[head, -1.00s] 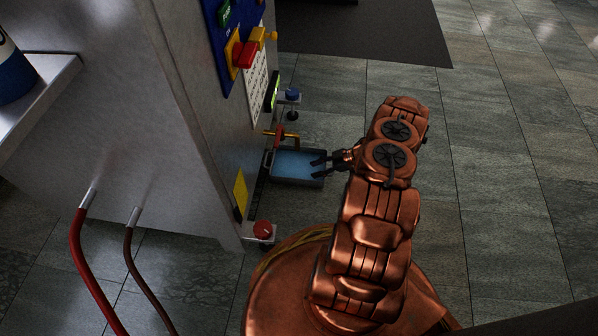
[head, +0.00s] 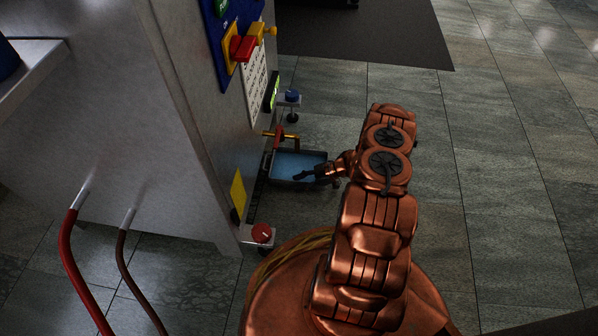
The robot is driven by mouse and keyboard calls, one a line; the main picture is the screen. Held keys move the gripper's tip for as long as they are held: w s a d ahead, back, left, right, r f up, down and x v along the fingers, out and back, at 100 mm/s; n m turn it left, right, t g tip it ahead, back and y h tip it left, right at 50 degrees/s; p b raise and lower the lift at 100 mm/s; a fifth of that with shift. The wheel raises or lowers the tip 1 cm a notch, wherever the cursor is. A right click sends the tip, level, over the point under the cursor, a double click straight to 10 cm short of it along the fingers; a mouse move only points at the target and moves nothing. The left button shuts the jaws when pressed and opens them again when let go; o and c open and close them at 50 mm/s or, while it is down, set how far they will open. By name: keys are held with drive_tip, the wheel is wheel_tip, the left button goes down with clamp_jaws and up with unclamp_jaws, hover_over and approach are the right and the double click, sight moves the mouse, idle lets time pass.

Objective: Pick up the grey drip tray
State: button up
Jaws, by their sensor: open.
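The grey drip tray (head: 272,180) sits low at the foot of the press, on its right side, with a bluish inside. My gripper (head: 310,175) is open at the tray's right end, its dark fingers overlapping the tray's front right part in the picture. I cannot tell whether the fingers touch the tray or are above it. The fingers and wrist hide part of the tray's right end.
The grey press (head: 185,130) stands left, with a red and yellow switch (head: 241,48). A brass valve with a red handle (head: 278,137) is just behind the tray. A blue knob (head: 292,96) and a red knob (head: 262,233) jut out. Floor to the right is clear.

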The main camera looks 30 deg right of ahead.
clamp_jaws()
idle(0.3)
idle(0.3)
